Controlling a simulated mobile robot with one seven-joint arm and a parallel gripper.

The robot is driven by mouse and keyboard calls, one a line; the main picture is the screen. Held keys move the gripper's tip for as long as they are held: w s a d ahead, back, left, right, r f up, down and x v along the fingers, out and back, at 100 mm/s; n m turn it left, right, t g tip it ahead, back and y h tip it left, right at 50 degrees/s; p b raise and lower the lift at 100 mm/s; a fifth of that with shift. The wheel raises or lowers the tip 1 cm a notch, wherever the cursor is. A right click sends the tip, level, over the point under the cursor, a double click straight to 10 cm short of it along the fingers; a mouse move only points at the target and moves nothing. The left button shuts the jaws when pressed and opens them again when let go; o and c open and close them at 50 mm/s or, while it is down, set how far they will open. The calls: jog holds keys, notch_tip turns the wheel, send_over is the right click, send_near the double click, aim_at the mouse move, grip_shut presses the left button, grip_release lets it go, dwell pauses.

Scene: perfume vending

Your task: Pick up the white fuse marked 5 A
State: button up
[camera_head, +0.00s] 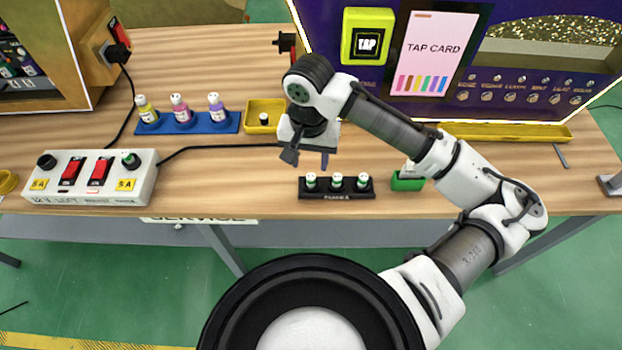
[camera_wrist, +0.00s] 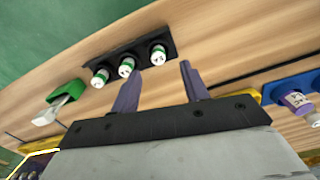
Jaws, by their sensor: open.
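Three white fuses with green bands stand upright in a black holder (camera_head: 350,195) on the wooden table: a left one (camera_head: 311,180), a middle one (camera_head: 336,180) and a right one (camera_head: 362,181). The wrist view shows them too (camera_wrist: 100,77) (camera_wrist: 126,66) (camera_wrist: 158,54), but their markings are too small to read, so I cannot tell which is 5 A. My gripper (camera_head: 308,160) is open and empty, just behind and above the holder's left end. In the wrist view the fuses lie beyond its parted fingers (camera_wrist: 160,75), with no contact visible.
A white switch box (camera_head: 92,190) with 5 A labels stands left, holding a green-topped piece (camera_head: 131,160). A yellow tray (camera_head: 252,108) and blue bottle rack (camera_head: 185,127) stand behind. A green block (camera_head: 408,184) is right of the holder. The vending machine (camera_head: 325,30) closes the back.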

aim_at(311, 177)
jog(key=shift+s+d+f+p, duration=0.1)
jog(key=shift+f+p, duration=0.15)
jog(key=shift+f, duration=1.3)
jog(key=shift+d+f+p, duration=0.1)
jog(key=shift+f+p, duration=0.15)
jog(key=shift+f, duration=1.3)
grip_shut()
